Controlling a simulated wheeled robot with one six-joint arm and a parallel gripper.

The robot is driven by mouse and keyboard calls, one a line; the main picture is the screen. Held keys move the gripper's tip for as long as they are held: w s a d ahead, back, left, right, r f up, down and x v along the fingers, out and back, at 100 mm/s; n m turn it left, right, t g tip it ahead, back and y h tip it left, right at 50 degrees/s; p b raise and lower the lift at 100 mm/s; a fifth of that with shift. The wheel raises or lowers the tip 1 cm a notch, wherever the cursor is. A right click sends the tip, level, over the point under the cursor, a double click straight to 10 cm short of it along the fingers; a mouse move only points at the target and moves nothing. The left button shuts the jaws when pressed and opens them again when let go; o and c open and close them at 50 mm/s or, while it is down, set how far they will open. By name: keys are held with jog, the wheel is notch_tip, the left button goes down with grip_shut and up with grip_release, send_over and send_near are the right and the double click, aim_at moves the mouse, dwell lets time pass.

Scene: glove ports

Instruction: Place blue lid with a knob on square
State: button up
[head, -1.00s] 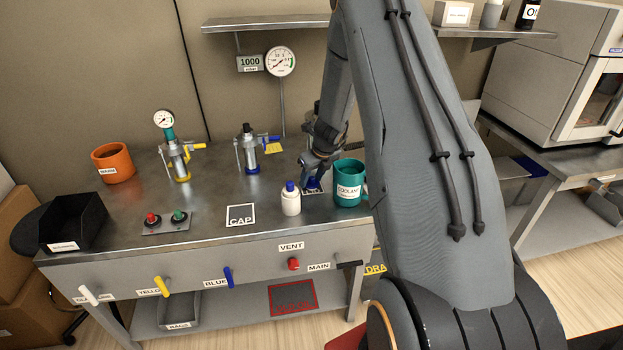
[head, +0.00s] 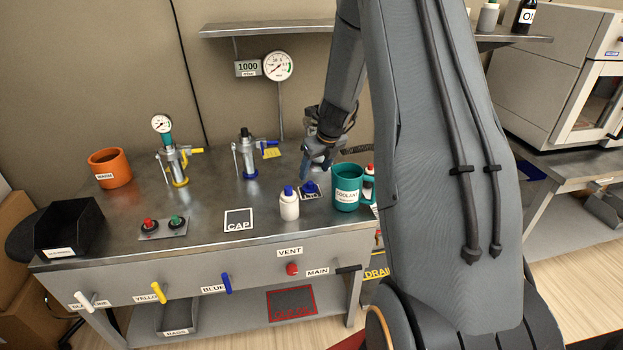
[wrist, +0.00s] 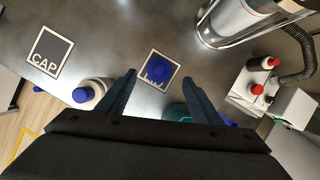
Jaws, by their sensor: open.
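The blue lid (head: 310,187) lies on the dark, white-edged square (head: 304,197) on the bench, between the white bottle and the teal mug. In the wrist view the blue lid (wrist: 159,69) sits on the square (wrist: 148,82), covering part of its lettering. My gripper (head: 317,176) is above and just behind the lid in the head view, apart from it. In the wrist view my gripper (wrist: 159,76) is open and empty, its two fingers spread either side of the lid.
A white bottle with a blue cap (head: 289,204) stands left of the lid. A teal mug (head: 347,187) stands close on its right. The CAP square (head: 239,220) is bare. A blue-marked metal cylinder (head: 248,158) stands behind.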

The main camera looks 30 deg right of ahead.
jog(key=s+a+r+n+g, duration=0.1)
jog(key=s+a+r+n, duration=0.3)
jog(key=s+a+n, duration=0.35)
jog(key=s+a+r+n+g, duration=0.1)
jog(key=s+a+r+n, duration=0.2)
jog(key=s+a+n, duration=0.65)
jog(key=s+n, duration=0.5)
jog(key=n, duration=0.3)
jog(key=s+a+r+n+g, duration=0.1)
jog(key=s+a+n, duration=0.2)
jog(key=s+n, duration=0.4)
jog(key=n, duration=0.3)
jog(key=shift+s+a+r+g+h, duration=0.2)
jog(key=shift+s+r+g+h, duration=0.1)
jog(key=shift+s, duration=0.1)
